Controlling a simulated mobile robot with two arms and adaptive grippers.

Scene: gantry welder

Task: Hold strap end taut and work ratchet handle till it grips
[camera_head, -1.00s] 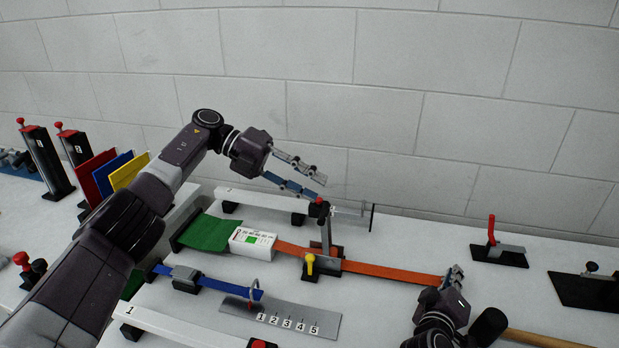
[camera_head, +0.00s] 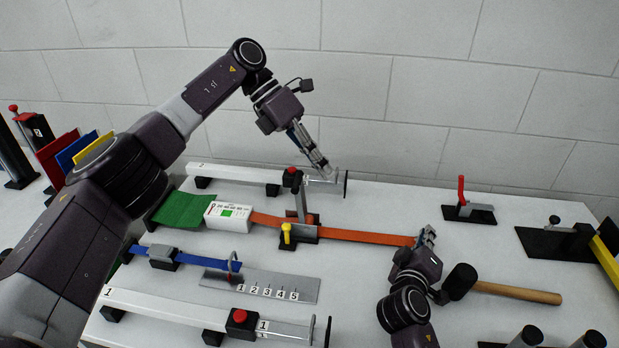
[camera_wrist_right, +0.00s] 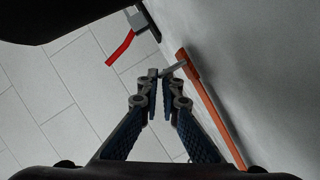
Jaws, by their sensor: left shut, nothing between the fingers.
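The orange strap (camera_head: 365,236) runs straight across the bench from a white box with a display (camera_head: 228,215) through the ratchet (camera_head: 299,232). The ratchet has a grey upright handle (camera_head: 301,203) and a yellow-topped knob (camera_head: 287,230). My left gripper (camera_head: 327,171) is shut and empty, pointing down at the rear clamp's end, right of and apart from the handle. My right gripper (camera_head: 428,236) is at the strap's right end.
A rear bar clamp (camera_head: 235,173) with a red knob lies behind the ratchet; a front one (camera_head: 160,305) lies nearer. A blue strap (camera_head: 207,261) and a numbered plate (camera_head: 265,287) lie between. A mallet (camera_head: 515,292) and a red-handled clamp (camera_head: 462,198) are at right.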

